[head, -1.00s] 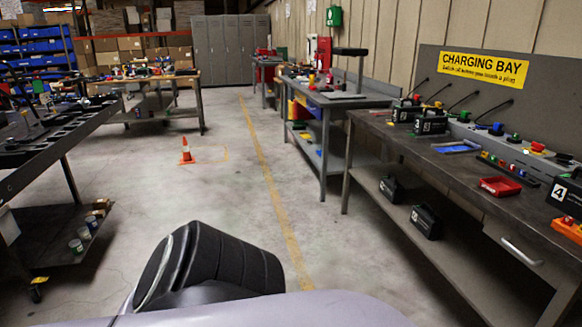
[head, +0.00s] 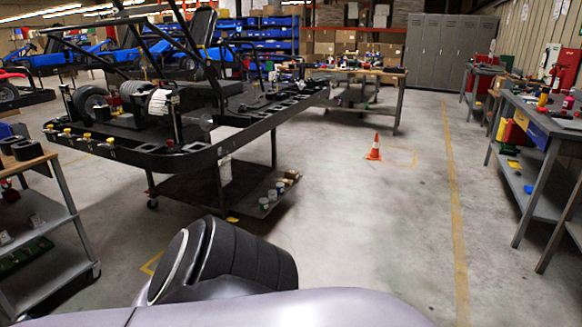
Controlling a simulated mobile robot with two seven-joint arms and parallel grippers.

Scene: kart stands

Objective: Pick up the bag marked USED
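I cannot make out a bag marked USED in the head view. Neither of my grippers is in view. Only part of my own body shows at the bottom of the picture.
A black kart stand (head: 180,158) with a lower shelf fills the left middle. A shelved cart (head: 40,215) stands at the left edge. An orange cone (head: 374,148) stands on the open floor. Workbenches (head: 530,130) line the right. Grey lockers (head: 440,50) stand at the back.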

